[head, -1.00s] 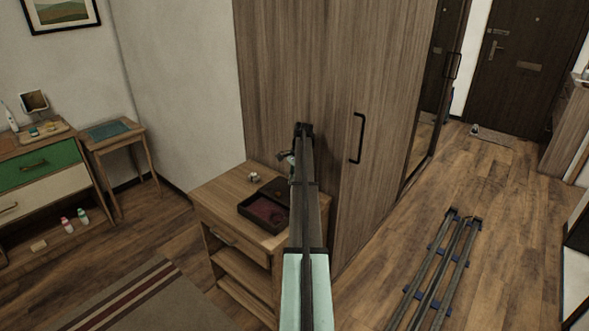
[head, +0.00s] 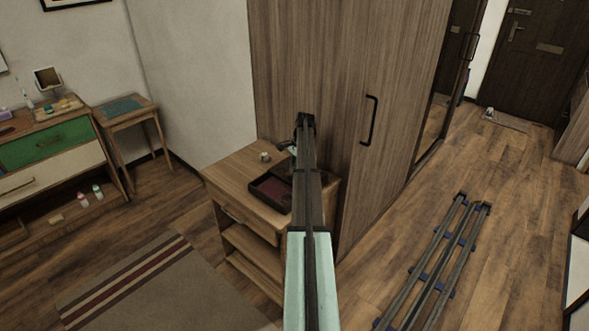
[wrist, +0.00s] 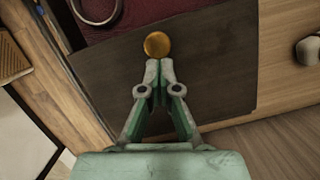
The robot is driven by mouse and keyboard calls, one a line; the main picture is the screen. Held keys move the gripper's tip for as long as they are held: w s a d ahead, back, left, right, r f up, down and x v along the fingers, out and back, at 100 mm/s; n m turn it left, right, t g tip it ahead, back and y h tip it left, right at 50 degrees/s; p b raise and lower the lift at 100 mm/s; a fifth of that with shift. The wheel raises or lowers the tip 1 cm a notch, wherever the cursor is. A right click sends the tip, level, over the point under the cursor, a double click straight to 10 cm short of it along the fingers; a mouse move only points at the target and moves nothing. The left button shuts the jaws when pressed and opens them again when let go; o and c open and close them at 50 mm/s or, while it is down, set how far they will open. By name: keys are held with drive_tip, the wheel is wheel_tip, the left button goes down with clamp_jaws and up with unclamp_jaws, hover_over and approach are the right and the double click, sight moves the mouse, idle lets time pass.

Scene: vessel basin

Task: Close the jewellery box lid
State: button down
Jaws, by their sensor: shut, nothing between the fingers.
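The jewellery box (head: 268,193) is a dark box with a red-lined inside, on top of the wooden bedside cabinet. In the wrist view the dark lid (wrist: 215,75) partly covers the red interior (wrist: 140,14), where a ring-shaped item shows; the lid's exact angle cannot be told. A round brass knob (wrist: 157,45) sits at the lid's edge. My gripper (wrist: 160,66) is shut and empty, its tips just beside the knob, over the lid; contact cannot be told. In the head view my arm hides part of the box and lid.
The wooden cabinet (head: 232,175) stands against a tall wardrobe (head: 330,70) with a black handle (head: 369,120). A small pale object (head: 265,156) is on the cabinet near the box; it also shows in the wrist view (wrist: 308,50).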

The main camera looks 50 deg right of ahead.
drive_tip(key=a, duration=0.8)
drive_tip(key=w+a, duration=0.1)
drive_tip(key=a, duration=0.3)
drive_tip(key=shift+a, duration=0.2)
